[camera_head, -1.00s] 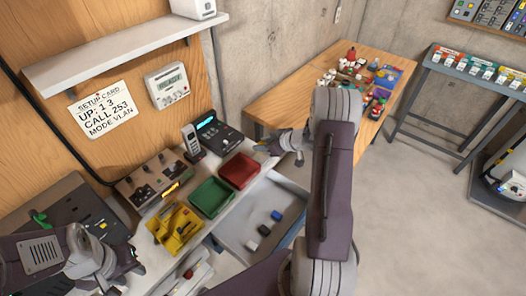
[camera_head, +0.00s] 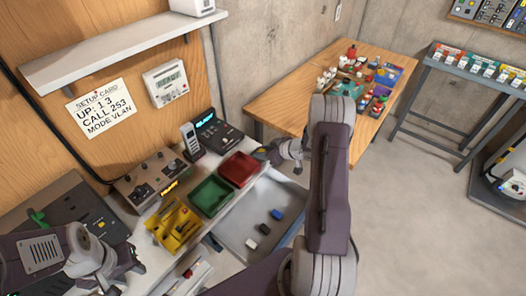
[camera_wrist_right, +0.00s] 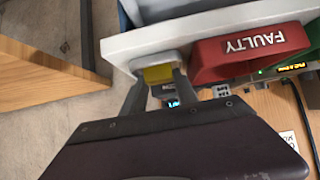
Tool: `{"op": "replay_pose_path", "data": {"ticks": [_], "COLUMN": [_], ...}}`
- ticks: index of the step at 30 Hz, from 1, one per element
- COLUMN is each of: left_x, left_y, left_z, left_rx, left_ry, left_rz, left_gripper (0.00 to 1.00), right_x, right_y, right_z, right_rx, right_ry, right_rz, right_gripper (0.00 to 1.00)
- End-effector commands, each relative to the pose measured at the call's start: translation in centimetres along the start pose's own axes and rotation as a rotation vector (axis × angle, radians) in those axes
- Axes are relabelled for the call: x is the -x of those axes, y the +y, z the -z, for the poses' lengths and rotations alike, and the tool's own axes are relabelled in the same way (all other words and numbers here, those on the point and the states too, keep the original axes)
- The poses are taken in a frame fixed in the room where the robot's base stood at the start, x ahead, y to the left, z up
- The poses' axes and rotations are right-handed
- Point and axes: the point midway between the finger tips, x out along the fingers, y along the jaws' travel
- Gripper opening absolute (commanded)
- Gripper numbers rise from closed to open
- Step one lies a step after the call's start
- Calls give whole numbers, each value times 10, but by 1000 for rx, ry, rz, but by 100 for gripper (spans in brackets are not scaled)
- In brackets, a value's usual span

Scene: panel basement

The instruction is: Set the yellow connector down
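The yellow connector (camera_wrist_right: 158,74) sits between the two fingertips of my right gripper (camera_wrist_right: 160,82) in the right wrist view, with both fingers against its sides. In the head view my right gripper (camera_head: 268,153) is beside the right rim of the red bin (camera_head: 239,169), above the back of the open drawer; the connector is too small there to make out well. The red bin, marked FAULTY, also shows in the right wrist view (camera_wrist_right: 250,46). My left gripper (camera_head: 128,262) is at the lower left over the bench; its fingers are not clear.
A green bin (camera_head: 211,194) and a yellow holder (camera_head: 176,228) stand left of the red bin. The open drawer (camera_head: 240,224) holds a blue, a white and a dark connector, with bare floor around them. A handset, a phone base and a switch box stand behind.

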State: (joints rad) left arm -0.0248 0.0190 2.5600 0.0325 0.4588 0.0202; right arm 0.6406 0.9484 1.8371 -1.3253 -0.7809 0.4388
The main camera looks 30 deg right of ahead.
Motion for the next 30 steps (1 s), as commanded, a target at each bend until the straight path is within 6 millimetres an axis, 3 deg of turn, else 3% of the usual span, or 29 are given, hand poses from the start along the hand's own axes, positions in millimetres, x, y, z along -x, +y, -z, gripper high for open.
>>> {"op": "replay_pose_path", "data": {"ticks": [1, 2, 3, 8, 11, 22, 30], "left_x": [0, 0, 0, 1, 9, 2, 3], "left_y": [0, 0, 0, 0, 0, 0, 0], "left_z": [0, 0, 0, 0, 1, 0, 0], "left_rx": [0, 0, 0, 0, 0, 0, 0], "left_ry": [0, 0, 0, 0, 0, 0, 0], "left_rz": [0, 0, 0, 0, 0, 0, 0], "left_gripper": [36, 36, 36, 36, 36, 36, 36], "right_x": [0, 0, 0, 1, 10, 101, 128], "right_y": [0, 0, 0, 0, 1, 2, 0], "right_z": [0, 0, 0, 2, 14, 11, 10], "right_rx": [0, 0, 0, 0, 1, 0, 0], "right_ry": [0, 0, 0, 1, 3, 2, 0], "right_rz": [0, 0, 0, -1, -2, -6, -1], "right_gripper": [46, 55, 57, 57, 57, 57, 57]}}
